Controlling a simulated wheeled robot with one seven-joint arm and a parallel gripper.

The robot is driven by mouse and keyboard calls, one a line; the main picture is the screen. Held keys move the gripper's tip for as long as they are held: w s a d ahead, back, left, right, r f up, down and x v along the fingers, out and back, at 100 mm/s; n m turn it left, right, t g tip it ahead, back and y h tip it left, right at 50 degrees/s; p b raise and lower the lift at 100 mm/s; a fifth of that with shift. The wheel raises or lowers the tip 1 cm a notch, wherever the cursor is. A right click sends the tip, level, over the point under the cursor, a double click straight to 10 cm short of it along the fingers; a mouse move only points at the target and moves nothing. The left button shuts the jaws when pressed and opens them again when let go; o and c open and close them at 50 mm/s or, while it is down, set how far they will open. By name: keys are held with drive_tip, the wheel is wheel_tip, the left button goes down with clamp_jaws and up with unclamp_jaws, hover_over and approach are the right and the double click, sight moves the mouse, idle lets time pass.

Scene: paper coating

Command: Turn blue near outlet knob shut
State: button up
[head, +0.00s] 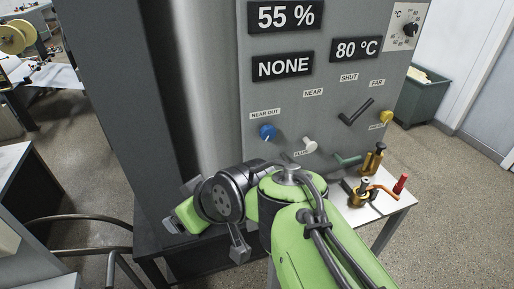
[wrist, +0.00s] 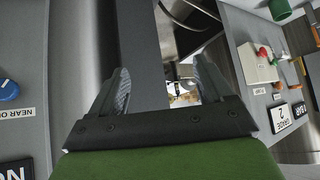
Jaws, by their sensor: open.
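The blue knob (head: 267,132) sits on the grey panel below the NEAR OUT label (head: 265,114), with a pale mark on its lower part. In the wrist view the blue knob (wrist: 8,91) shows at the far left edge, partly cut off. My gripper (wrist: 163,85) is open and empty, its two fingers wide apart and pointing past the panel. It is clear of the knob, which lies well to the left of the fingers in the wrist view. In the head view my arm is below and in front of the panel.
A white knob (head: 309,145), a dark lever (head: 356,112) and a yellow knob (head: 386,117) are on the same panel. A small table (head: 392,208) at right holds brass fittings with a red handle (head: 400,184). A steel cylinder (head: 207,80) stands left of the panel.

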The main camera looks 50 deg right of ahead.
drive_tip(key=w+d+f+t+b, duration=0.1)
drive_tip(key=w+d+f+b, duration=0.2)
drive_tip(key=d+b, duration=0.1)
drive_tip(key=m+t+h+b, duration=0.6)
drive_tip(key=h+b, duration=0.4)
drive_tip(key=b, duration=0.4)
approach(269, 135)
drive_tip(key=p+x, duration=0.3)
drive_tip(key=x, duration=0.5)
drive_tip(key=shift+w+d, duration=0.2)
drive_tip(key=shift+w, duration=0.15)
drive_tip(key=shift+c, duration=0.5)
drive_tip(key=c, duration=0.9)
